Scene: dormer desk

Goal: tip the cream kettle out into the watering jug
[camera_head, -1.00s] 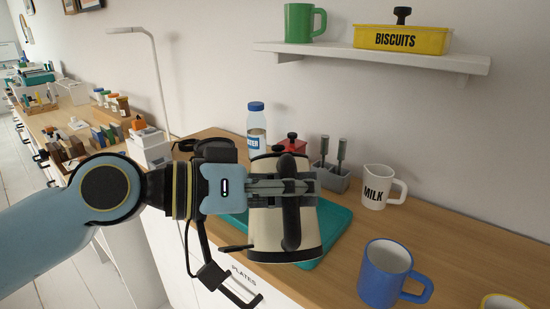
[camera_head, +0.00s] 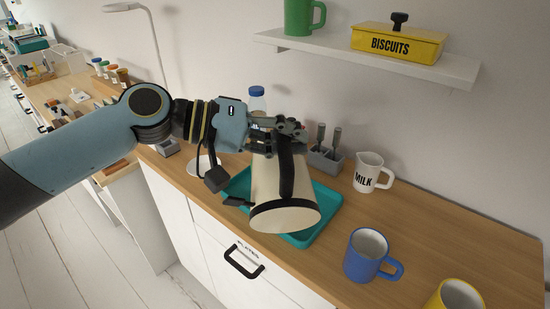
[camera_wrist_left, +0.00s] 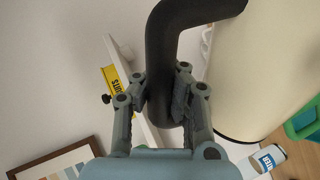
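The cream kettle (camera_head: 275,185) hangs in the air over the teal tray (camera_head: 325,222), tilted so that its dark-rimmed base faces my head camera. My left gripper (camera_head: 291,133) is shut on its black handle. In the left wrist view, the gripper (camera_wrist_left: 163,100) has one finger on each side of the kettle's handle (camera_wrist_left: 175,45), and the cream body (camera_wrist_left: 265,60) fills the upper right. The kettle's top is hidden in the head view. I cannot make out a watering jug. My right gripper is not in view.
Grey holder (camera_head: 325,160), white MILK jug (camera_head: 369,172), blue mug (camera_head: 367,255) and yellow mug (camera_head: 455,297) stand right of the tray. A blue-capped bottle (camera_head: 257,98) stands behind. The shelf (camera_head: 380,62) holds a green mug (camera_head: 299,16) and yellow biscuit tin (camera_head: 398,43).

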